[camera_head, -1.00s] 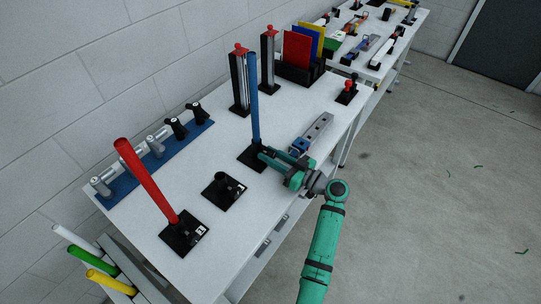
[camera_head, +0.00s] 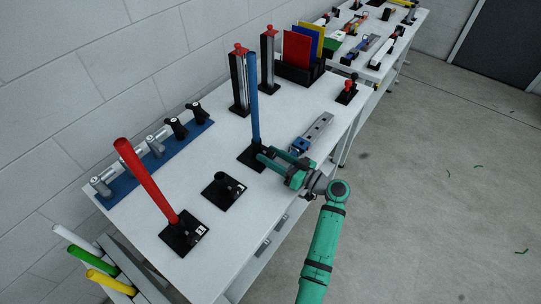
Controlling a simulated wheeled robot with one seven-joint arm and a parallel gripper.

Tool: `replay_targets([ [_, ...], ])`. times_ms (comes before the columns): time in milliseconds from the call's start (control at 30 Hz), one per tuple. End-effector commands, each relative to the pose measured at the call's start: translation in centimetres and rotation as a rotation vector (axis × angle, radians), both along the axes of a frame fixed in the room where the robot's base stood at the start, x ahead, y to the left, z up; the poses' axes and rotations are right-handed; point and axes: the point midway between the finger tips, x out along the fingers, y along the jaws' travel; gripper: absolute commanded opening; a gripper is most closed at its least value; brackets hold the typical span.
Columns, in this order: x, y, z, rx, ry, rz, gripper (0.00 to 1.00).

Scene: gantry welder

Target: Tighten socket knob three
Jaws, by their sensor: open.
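A blue rod (camera_head: 254,100) stands upright in a black square socket base (camera_head: 247,160) near the front middle of the table. My green gripper (camera_head: 264,154) is low at the right side of this socket, at the foot of the rod. Its jaws are open, with the fingertips close to the socket collar. The knob there is too small and too covered to make out, and I cannot tell whether the fingers touch it. An empty black socket (camera_head: 223,191) sits left of it. A red rod (camera_head: 148,181) stands tilted in another black socket base (camera_head: 184,235) at the near left.
A blue rack with clamps (camera_head: 155,162) runs along the wall side. Two upright posts with red knobs (camera_head: 239,81) and a holder with coloured plates (camera_head: 300,72) stand at the back. A grey-blue device (camera_head: 312,134) lies behind my gripper. White tabletop lies bare around the sockets.

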Motion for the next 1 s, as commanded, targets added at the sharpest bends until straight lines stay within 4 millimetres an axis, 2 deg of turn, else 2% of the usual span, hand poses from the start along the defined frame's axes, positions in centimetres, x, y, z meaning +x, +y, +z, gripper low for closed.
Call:
replay_targets([
  [533, -5.1, -7.2, 0.0, 0.001, -0.001, -0.003, 0.47],
  [733, -6.1, -8.4, 0.0, 0.0, 0.0, -0.001, 0.47],
  [1000, -6.2, -8.6, 0.0, 0.001, 0.0, -0.001, 0.47],
])
